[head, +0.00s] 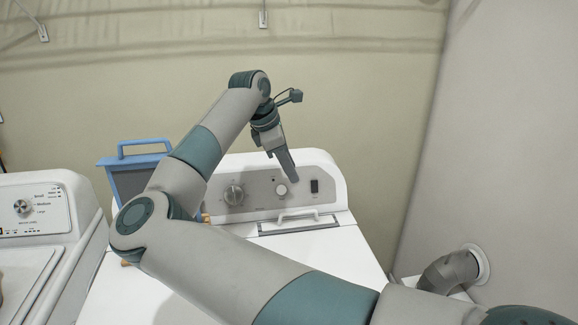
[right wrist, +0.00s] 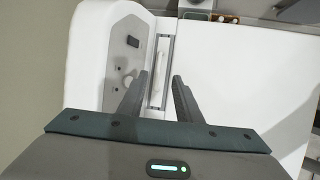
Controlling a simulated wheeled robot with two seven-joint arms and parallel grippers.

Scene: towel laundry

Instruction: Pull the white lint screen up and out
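The white lint screen shows only by its white handle (head: 300,215), which rises from a grey-rimmed slot in the top of the dryer, in front of the control panel. The handle also shows in the right wrist view (right wrist: 160,68); the screen below it is hidden in the slot. My right gripper (head: 288,168) points down above the slot, in front of the panel. In the right wrist view its two fingers (right wrist: 160,75) are apart, with the handle showing between them and nothing visibly gripped. My left gripper is not in view.
The dryer's control panel (head: 255,190) with knobs stands just behind the slot. A blue-framed grey panel with a handle (head: 145,147) stands at the dryer's left, partly behind my arm. A washer (head: 45,225) is at left. A vent duct (head: 450,270) meets the right wall.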

